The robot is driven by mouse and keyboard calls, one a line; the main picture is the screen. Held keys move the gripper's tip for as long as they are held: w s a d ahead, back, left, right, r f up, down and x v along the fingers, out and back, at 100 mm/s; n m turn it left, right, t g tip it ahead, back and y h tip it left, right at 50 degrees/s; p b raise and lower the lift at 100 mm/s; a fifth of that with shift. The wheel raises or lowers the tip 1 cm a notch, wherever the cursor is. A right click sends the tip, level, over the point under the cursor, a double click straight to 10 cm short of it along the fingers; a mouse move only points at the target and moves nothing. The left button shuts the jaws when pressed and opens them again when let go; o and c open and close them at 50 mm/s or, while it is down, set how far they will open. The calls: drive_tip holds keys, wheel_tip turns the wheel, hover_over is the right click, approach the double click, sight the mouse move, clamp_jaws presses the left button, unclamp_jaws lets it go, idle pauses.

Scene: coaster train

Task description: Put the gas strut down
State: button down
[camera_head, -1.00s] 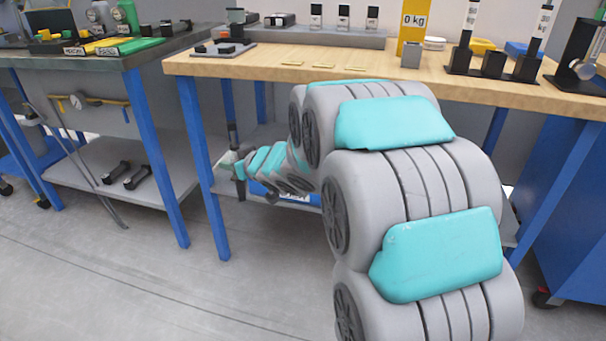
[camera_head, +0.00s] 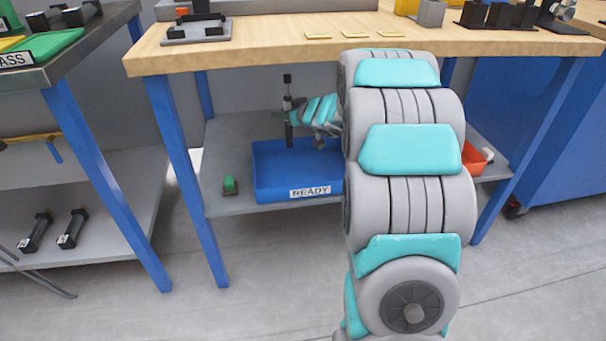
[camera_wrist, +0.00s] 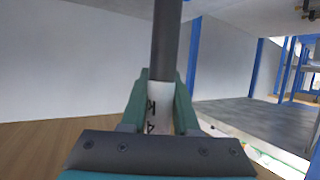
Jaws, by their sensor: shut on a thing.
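My gripper (camera_head: 290,106) is shut on the gas strut (camera_head: 288,90), a dark upright rod, below the wooden bench top. The strut stands over the blue tray (camera_head: 300,191) labelled READY on the lower shelf. Its lower end shows in front of the tray's back part; I cannot tell whether it touches the tray floor. In the wrist view the strut (camera_wrist: 166,45) rises between the green fingers, with a pale marked section low between them. My arm hides the right end of the tray.
The lower shelf (camera_head: 222,205) carries a small green-topped item (camera_head: 230,184) left of the tray and an orange bin (camera_head: 473,158) at the right. Blue table legs (camera_head: 188,180) flank the opening. The wooden bench top (camera_head: 270,32) lies above. Two dark struts (camera_head: 72,228) lie on the left shelf.

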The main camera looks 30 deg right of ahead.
wheel_tip(320, 180, down, 10)
drive_tip(key=d+b, duration=0.1)
drive_tip(key=b, duration=0.2)
drive_tip(key=shift+d+f, duration=0.2)
drive_tip(key=shift+f, duration=0.05)
drive_tip(key=shift+w, duration=0.1)
drive_tip(key=c, duration=0.7)
unclamp_jaws()
drive_tip(key=shift+f, duration=0.1)
drive_tip(key=shift+o, duration=0.2)
